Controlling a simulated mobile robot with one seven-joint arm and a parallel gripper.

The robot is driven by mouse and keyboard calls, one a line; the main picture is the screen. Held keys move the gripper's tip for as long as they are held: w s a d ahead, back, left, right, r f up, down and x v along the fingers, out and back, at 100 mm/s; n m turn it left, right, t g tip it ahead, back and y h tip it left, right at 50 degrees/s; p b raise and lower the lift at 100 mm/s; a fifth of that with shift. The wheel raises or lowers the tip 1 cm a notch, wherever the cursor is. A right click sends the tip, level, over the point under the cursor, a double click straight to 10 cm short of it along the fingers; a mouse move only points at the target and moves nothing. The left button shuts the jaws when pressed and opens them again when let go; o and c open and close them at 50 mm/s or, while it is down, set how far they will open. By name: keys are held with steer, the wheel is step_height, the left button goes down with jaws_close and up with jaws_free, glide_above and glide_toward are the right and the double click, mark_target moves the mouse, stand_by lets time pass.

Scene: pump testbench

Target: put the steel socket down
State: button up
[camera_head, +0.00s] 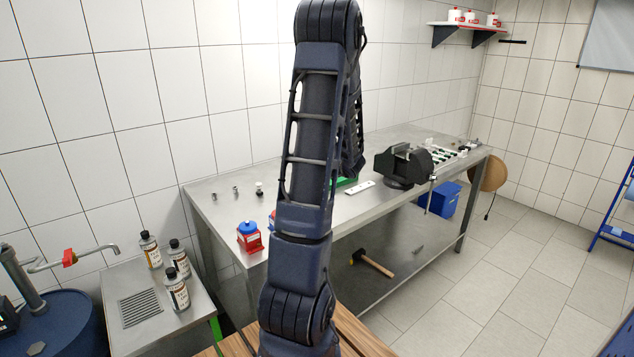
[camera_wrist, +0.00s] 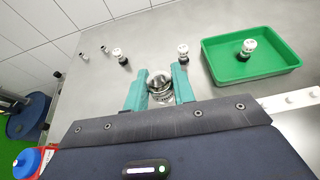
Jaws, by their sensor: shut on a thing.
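In the wrist view my gripper (camera_wrist: 160,92) has its two teal fingers shut on the steel socket (camera_wrist: 160,80), a shiny round metal piece. It is over the grey steel bench top (camera_wrist: 222,105). I cannot tell whether the socket touches the bench. In the head view my own arm hides the gripper and the socket; the bench (camera_head: 225,220) shows on both sides of the arm.
A green tray (camera_wrist: 285,67) holding a white-topped fitting (camera_wrist: 248,47) is at the right. Small fittings stand beyond the gripper (camera_wrist: 183,53) and to its left (camera_wrist: 119,56). A red-and-blue container (camera_head: 248,237) and a black vise (camera_head: 402,166) are on the bench.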

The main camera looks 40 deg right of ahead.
steer(key=w+a+r+n+g+y, duration=0.1)
steer(key=w+a+r+n+y, duration=0.2)
steer(key=w, duration=0.6)
steer(key=w+r+n+g+y, duration=0.1)
steer(key=w+r+n+y, duration=0.3)
steer(key=w, duration=0.5)
steer(key=w+a+f+n+g+y, duration=0.2)
steer(key=w+a+n+g+y, duration=0.1)
steer(key=w+a, duration=0.3)
steer(key=w+a+f+n+g+y, duration=0.1)
steer(key=w+a+n+g+y, duration=0.25)
steer(key=w, duration=0.45)
steer(key=shift+h, duration=0.25)
steer(key=f, duration=1.9)
steer(key=shift+d+f, duration=0.25)
steer(key=shift+f, duration=0.05)
steer(key=shift+f, duration=0.1)
steer(key=o, duration=1)
